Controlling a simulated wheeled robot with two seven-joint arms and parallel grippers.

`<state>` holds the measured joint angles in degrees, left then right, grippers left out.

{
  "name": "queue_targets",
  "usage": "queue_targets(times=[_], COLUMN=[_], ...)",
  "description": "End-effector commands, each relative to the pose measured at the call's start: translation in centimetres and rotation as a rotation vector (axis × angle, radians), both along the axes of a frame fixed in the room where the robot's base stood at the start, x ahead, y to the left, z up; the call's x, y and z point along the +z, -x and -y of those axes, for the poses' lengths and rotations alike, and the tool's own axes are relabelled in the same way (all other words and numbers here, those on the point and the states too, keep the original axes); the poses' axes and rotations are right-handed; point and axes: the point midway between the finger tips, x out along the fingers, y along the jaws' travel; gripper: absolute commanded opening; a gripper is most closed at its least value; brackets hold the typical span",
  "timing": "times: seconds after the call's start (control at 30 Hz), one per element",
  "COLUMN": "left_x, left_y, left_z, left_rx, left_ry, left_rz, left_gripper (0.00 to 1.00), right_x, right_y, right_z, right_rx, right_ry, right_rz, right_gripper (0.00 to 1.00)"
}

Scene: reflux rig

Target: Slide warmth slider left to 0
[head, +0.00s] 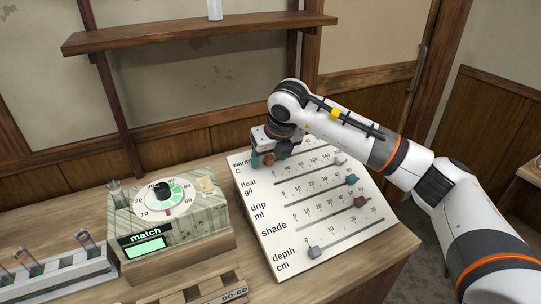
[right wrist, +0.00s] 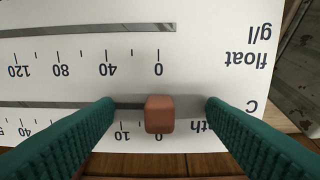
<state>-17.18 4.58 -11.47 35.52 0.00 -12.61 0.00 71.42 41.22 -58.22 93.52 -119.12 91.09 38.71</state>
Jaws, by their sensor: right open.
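The slanted white slider panel (head: 262,222) stands on the bench with several labelled rows. The warmth slider's reddish-brown knob (right wrist: 159,114) is on the top row, at the left end of its track, in line with the 0 mark. It also shows in the head view (head: 269,159), partly hidden by my gripper. My right gripper (head: 268,154) is open over it. In the right wrist view, its teal fingers (right wrist: 160,118) stand on either side of the knob with a gap on each side. My left gripper is not in view.
Other knobs sit on the rows below: pale float (head: 340,159), teal drip (head: 352,180), brown shade (head: 361,201) and grey depth (head: 315,252). A dial box (head: 190,225) and a test-tube rack (head: 70,280) stand to the left. A shelf (head: 190,34) hangs behind.

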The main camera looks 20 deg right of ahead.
Motion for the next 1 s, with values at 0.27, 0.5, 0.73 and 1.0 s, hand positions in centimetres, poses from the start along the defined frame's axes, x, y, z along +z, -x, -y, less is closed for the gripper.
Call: queue_targets(times=[0.27,0.5,0.73,1.0], left_x=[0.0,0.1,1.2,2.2], left_y=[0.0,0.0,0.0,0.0], left_z=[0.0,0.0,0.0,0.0], left_rx=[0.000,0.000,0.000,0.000], left_ry=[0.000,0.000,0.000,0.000], left_rz=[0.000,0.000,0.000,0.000], left_gripper=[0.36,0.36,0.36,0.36], right_x=[0.0,0.2,2.3,4.7], right_y=[0.0,0.0,0.9,2.0], right_z=[0.0,0.0,0.1,0.2], right_rx=[0.000,0.000,0.000,0.000], right_ry=[0.000,0.000,0.000,0.001], right_rz=[0.000,0.000,0.001,0.001], right_gripper=[0.65,0.65,0.65,0.65])
